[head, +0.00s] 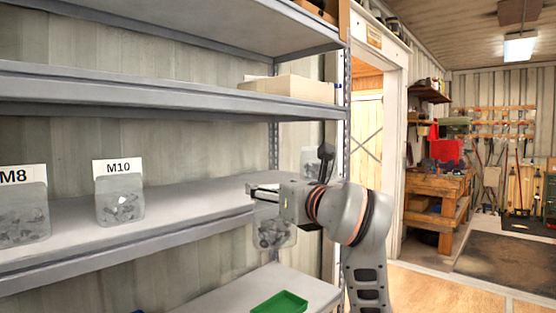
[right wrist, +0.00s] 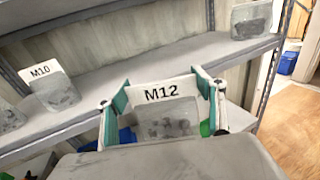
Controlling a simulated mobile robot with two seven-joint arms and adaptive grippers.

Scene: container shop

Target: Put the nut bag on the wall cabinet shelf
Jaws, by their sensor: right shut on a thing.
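A clear nut bag with a white label hangs from my right gripper (head: 262,191) in the head view (head: 273,233). In the right wrist view the bag's label reads M12 (right wrist: 167,118), and the bag is between the two teal-lined fingers. The bag hangs in front of the edge of the middle grey shelf (head: 180,209), clear of its surface as far as I can tell. On that shelf stand an M10 bag (head: 119,200) and an M8 bag (head: 23,213). My left gripper is not in view.
Another bag (head: 312,161) stands at the shelf's right end, partly behind my arm. A pale box (head: 288,88) is on the shelf above. A green bin (head: 280,303) is on the lower shelf.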

